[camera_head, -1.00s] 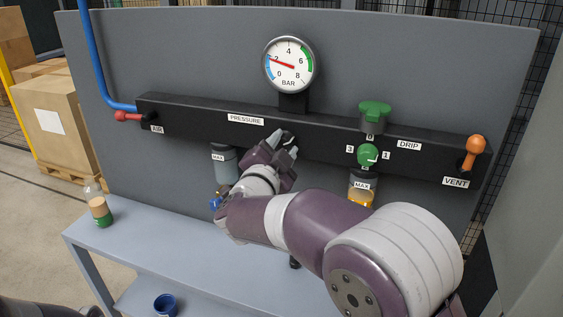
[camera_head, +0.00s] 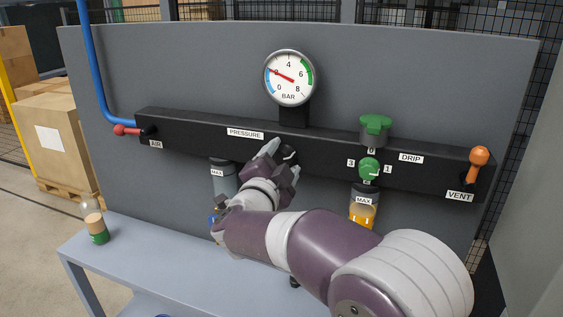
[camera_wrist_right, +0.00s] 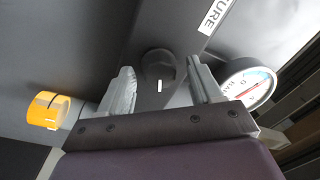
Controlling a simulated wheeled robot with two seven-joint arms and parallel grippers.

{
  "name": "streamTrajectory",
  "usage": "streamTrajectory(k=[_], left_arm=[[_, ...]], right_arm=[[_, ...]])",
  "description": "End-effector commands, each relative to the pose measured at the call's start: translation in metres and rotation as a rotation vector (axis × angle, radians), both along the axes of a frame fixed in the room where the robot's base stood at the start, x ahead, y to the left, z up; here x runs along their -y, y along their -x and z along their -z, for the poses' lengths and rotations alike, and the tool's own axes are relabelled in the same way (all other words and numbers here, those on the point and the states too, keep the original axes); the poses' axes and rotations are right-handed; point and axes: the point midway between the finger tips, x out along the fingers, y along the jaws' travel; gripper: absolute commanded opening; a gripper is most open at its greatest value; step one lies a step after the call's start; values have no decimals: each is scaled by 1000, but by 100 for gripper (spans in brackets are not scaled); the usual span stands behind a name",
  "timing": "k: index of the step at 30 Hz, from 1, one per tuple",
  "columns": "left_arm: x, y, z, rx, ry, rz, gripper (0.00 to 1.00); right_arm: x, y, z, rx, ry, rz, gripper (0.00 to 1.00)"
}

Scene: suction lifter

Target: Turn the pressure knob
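The black pressure knob (camera_head: 289,154) is on the dark manifold bar (camera_head: 325,150), right of the PRESSURE label, partly hidden by my right gripper (camera_head: 281,160). In the right wrist view the knob (camera_wrist_right: 158,66) has a small white mark and shows between the two fingertips. My right gripper (camera_wrist_right: 161,82) is open, with a gap on each side of the knob; I see no finger contact. The round gauge (camera_head: 289,77) stands above the bar, its red needle near 2. It also shows in the wrist view (camera_wrist_right: 246,84). My left gripper is not in view.
A green drip dial (camera_head: 369,168) and an orange vent lever (camera_head: 478,160) are on the right of the bar. A red air lever (camera_head: 126,130) is on the left. A bottle (camera_head: 95,222) stands on the grey bench (camera_head: 150,265).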

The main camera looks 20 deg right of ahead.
Motion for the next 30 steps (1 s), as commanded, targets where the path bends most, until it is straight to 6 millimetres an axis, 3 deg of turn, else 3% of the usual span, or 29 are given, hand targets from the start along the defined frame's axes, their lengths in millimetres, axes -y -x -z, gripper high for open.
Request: streamTrajectory(k=[11, 22, 30], left_arm=[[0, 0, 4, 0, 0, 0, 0], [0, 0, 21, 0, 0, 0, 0], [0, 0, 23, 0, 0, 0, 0]], right_arm=[[-7, 10, 3, -1, -1, -2, 64], [-56, 86, 9, -1, -1, -5, 64], [-68, 106, 9, -2, 0, 1, 64]])
